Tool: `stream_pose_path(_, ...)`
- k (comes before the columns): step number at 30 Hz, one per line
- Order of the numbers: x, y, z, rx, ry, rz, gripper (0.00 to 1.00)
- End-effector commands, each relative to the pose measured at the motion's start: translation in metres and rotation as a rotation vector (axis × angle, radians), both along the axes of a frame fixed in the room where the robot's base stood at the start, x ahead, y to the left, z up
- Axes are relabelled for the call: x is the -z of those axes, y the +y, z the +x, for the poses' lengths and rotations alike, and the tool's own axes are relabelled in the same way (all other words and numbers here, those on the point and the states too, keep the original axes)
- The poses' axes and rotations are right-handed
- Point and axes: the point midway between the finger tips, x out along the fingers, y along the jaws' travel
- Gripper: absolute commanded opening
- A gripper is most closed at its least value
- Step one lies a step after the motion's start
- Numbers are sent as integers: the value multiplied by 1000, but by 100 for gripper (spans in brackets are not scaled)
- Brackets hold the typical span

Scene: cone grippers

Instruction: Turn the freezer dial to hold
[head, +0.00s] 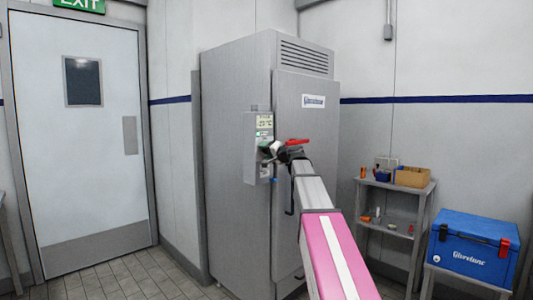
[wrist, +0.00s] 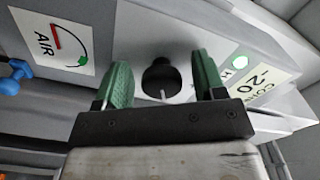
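In the head view my gripper (head: 268,149) is at the control box and hides the dial. Whether the fingers reach past the dial's face is hard to tell.
A grey shelf (head: 395,187) and blue cool box (head: 468,245) stand right. A door (head: 85,150) is left; floor before it is clear.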

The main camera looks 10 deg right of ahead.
Motion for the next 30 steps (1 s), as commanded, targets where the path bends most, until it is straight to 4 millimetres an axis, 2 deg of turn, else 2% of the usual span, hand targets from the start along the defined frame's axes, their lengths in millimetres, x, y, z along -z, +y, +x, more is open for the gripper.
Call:
stream_pose_path(8,0,-4,-5,1,0,0,64)
stream_pose_path(21,1,-47,-67,2,0,1,64)
stream_pose_path(30,0,-63,-87,1,0,0,64)
